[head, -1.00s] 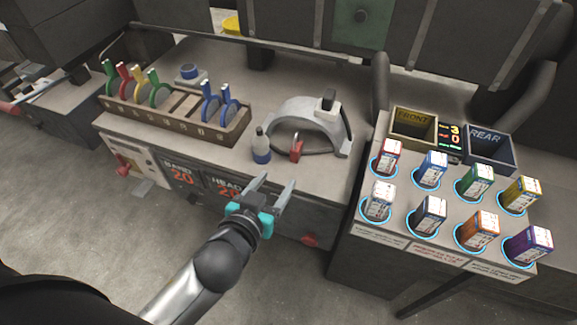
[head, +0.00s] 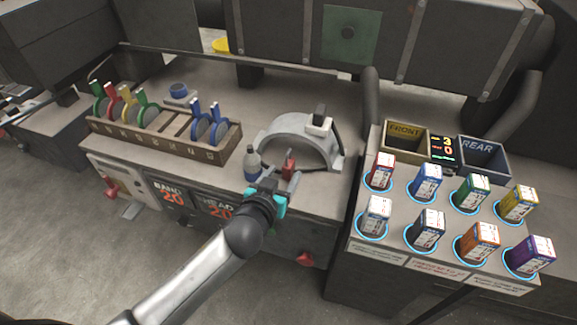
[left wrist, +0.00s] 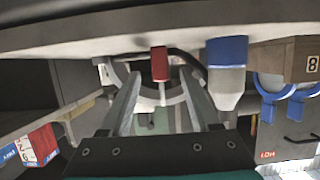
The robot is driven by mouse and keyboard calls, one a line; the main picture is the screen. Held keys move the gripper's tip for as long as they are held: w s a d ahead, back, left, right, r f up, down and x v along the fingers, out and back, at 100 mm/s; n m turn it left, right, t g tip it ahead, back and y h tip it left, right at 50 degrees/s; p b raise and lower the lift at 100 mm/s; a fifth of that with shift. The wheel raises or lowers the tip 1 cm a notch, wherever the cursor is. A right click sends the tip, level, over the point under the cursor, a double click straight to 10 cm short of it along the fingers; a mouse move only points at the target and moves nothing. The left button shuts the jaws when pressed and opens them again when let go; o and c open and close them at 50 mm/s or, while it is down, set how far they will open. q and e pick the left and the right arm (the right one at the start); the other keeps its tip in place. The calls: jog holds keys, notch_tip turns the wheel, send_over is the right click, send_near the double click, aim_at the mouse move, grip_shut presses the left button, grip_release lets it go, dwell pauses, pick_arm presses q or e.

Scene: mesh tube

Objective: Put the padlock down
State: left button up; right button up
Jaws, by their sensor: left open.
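The red padlock (head: 289,166) stands on the grey bench top, just in front of the grey arched housing (head: 300,138). My left gripper (head: 282,180) is at the bench's front edge, close to the padlock, and its jaws are open. In the left wrist view, which looks inverted, the padlock (left wrist: 160,66) shows between the tips of the two fingers (left wrist: 160,82). I cannot tell whether any finger touches it. My right gripper is not in view.
A wooden rack (head: 170,138) with coloured rings is further left. On the right, a stand holds several coloured boxes (head: 425,180) and the FRONT (head: 405,145) and REAR (head: 484,155) bins.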

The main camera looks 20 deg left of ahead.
aim_at(286, 169)
pick_arm(q)
jog(key=shift+r+b+x, duration=0.2)
jog(key=shift+b+x, duration=0.25)
jog(key=shift+x, duration=1.9)
jog(key=shift+w, duration=0.1)
grip_shut()
